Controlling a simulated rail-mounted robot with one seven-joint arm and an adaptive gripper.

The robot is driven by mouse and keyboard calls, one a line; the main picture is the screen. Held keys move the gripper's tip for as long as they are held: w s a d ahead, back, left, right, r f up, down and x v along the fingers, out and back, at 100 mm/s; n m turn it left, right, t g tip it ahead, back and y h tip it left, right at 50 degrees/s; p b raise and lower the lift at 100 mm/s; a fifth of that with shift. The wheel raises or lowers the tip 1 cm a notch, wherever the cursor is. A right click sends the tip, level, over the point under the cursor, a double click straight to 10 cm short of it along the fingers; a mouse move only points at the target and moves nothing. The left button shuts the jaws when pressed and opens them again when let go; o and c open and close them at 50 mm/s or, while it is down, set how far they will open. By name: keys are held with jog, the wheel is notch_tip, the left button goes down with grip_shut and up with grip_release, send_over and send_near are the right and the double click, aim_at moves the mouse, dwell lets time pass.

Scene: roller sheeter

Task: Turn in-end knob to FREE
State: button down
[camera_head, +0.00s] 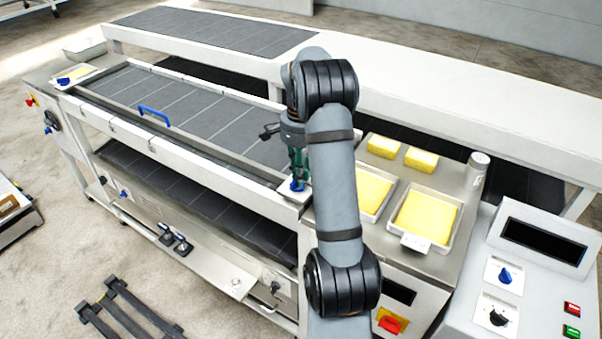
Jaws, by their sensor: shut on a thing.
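A blue knob (297,185) sits on a small white plate (289,193) at the near right end of the sheeter's long rail. My gripper (298,178) points down over this knob, with its fingers shut on it. The fingers and arm hide part of the knob, and I cannot read its position or any label. A similar blue knob (63,80) on a white plate is at the far left end of the sheeter.
Trays of yellow dough (427,216) and a can (477,168) stand on the steel table to the right. A control console (525,262) is at the far right.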

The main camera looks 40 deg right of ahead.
jog(key=n, duration=0.3)
jog(key=n+p, duration=0.1)
jog(key=shift+w+r+n, duration=0.1)
jog(key=shift+w+n, duration=0.15)
jog(key=shift+n, duration=0.15)
jog(key=shift+w+a+n+p, duration=0.15)
jog(key=shift+n+p, duration=0.4)
jog(key=shift+n, duration=1.95)
jog(key=c, duration=1.6)
grip_release()
jog(key=shift+c, duration=0.2)
notch_tip(320, 180, up, 12)
